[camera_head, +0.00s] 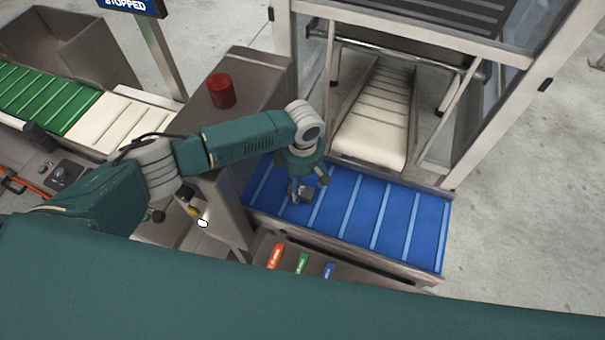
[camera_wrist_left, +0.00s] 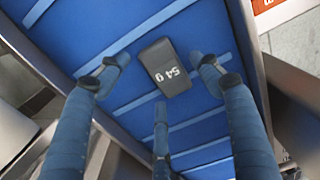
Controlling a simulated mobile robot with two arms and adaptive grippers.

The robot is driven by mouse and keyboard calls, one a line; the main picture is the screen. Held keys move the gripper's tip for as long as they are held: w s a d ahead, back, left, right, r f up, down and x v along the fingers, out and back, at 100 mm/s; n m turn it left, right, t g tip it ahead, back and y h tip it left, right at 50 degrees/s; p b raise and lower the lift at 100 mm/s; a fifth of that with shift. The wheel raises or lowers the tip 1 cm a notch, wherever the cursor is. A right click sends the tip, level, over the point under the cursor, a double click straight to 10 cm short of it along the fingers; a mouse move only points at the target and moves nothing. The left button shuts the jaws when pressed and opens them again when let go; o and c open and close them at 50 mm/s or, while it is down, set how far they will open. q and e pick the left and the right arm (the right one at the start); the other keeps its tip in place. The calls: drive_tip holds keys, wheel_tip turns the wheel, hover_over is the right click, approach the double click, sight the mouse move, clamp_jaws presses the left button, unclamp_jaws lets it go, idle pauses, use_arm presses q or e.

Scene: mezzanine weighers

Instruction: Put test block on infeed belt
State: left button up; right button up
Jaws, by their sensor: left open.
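My left gripper (camera_head: 303,190) points down over the left part of the belt. In the left wrist view its blue fingers (camera_wrist_left: 152,82) are spread wide around the block, with visible gaps and no finger closed on it. In the head view the block is hard to tell from the gripper. My right gripper is not in view.
Orange (camera_head: 276,256), green (camera_head: 301,263) and blue (camera_head: 328,271) pieces sit in a rack before the belt. A metal cabinet with a red beacon (camera_head: 221,91) stands left. A white-slatted chute (camera_head: 376,120) lies behind within a frame. A green belt (camera_head: 42,95) is far left.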

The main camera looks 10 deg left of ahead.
sight(303, 187)
use_arm(q)
wheel_tip(303, 187, up, 12)
drive_tip(key=b, duration=0.1)
drive_tip(key=shift+f+b, duration=0.25)
drive_tip(key=shift+b, duration=0.1)
idle(0.4)
